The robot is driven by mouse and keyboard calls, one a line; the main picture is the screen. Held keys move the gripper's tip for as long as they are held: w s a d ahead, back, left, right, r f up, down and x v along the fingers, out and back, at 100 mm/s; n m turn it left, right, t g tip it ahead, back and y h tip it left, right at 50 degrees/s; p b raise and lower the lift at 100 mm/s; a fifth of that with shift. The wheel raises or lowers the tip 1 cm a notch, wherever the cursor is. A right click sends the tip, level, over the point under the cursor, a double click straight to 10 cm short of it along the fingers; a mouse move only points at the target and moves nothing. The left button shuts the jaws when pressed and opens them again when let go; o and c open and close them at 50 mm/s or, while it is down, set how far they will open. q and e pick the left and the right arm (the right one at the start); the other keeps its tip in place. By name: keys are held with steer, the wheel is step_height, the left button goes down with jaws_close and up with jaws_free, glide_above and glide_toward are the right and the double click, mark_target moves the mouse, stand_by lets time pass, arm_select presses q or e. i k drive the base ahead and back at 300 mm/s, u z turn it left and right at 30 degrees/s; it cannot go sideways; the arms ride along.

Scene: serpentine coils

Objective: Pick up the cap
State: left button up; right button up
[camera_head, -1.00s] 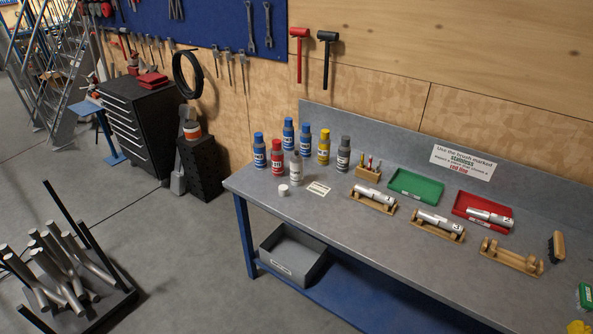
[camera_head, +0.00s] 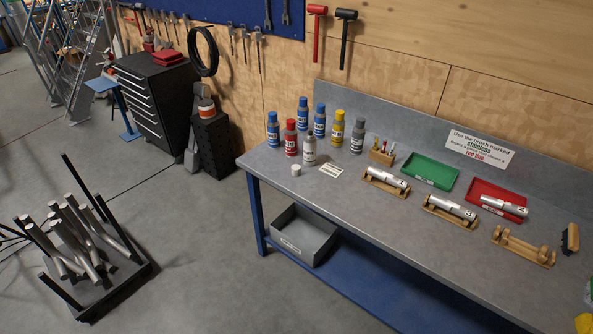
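A small white cap (camera_head: 296,170) lies on the grey workbench (camera_head: 372,225) near its left front corner. It sits just in front of a white-grey bottle (camera_head: 310,150) and left of a small label card (camera_head: 331,170). Neither of my grippers shows in the head view.
Several blue, red, yellow and grey bottles (camera_head: 339,128) stand behind the cap. Wooden cradles (camera_head: 386,183) with metal cylinders, a green tray (camera_head: 430,171) and a red tray (camera_head: 482,188) lie to the right. A bin (camera_head: 303,236) sits on the lower shelf.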

mark_target(295, 168)
steer(key=u, duration=0.3)
steer(key=i, duration=1.6)
steer(key=z, duration=0.15)
